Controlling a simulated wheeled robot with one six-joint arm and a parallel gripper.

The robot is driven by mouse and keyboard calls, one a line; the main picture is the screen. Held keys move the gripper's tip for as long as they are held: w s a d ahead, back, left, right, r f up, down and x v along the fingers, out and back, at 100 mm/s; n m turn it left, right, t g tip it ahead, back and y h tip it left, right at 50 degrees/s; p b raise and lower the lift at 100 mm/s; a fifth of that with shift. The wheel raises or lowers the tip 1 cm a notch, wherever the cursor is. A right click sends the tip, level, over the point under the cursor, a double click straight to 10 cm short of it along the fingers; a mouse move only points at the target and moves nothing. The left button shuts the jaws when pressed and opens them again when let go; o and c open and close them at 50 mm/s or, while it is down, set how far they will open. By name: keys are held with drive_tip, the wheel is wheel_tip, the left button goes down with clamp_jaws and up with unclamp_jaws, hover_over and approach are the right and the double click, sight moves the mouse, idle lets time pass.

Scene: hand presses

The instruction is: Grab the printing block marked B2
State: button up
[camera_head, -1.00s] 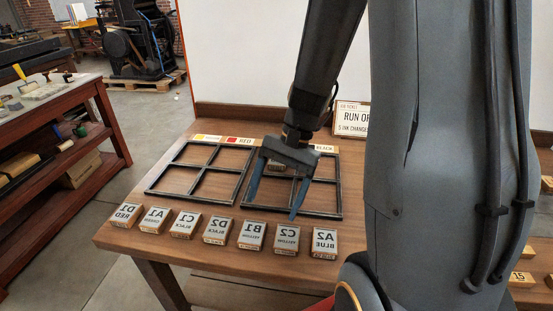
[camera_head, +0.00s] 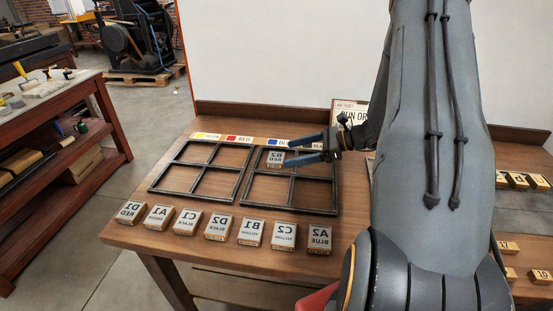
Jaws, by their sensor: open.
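The block marked B2 (camera_head: 275,158), with mirrored lettering and a second line that seems to read RED, lies in the upper left compartment of the right black frame (camera_head: 247,189). My gripper (camera_head: 289,152) is open, its two blue fingers pointing left, tips at the block's right side in the picture. I cannot tell whether they touch the block or hover above it. Nothing shows between the fingers. The other compartments that I can see look empty.
Several blocks stand in a row along the table's front edge, from D1 (camera_head: 130,212) to A2 (camera_head: 320,239). The left black frame (camera_head: 197,195) is empty. Coloured labels (camera_head: 238,139) line the back. My arm hides the table's right part.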

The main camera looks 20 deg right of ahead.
sight(279, 157)
drive_tip(key=shift+d+f+p+x, duration=0.15)
drive_tip(key=shift+p+x, duration=0.35)
drive_tip(key=shift+x, duration=0.9)
drive_tip(key=shift+d+f+p+x, duration=0.1)
drive_tip(key=shift+f+p+x, duration=0.25)
drive_tip(key=shift+x, duration=1)
drive_tip(key=shift+r, duration=0.1)
drive_tip(key=c, duration=1.2)
drive_tip(key=shift+r, duration=0.1)
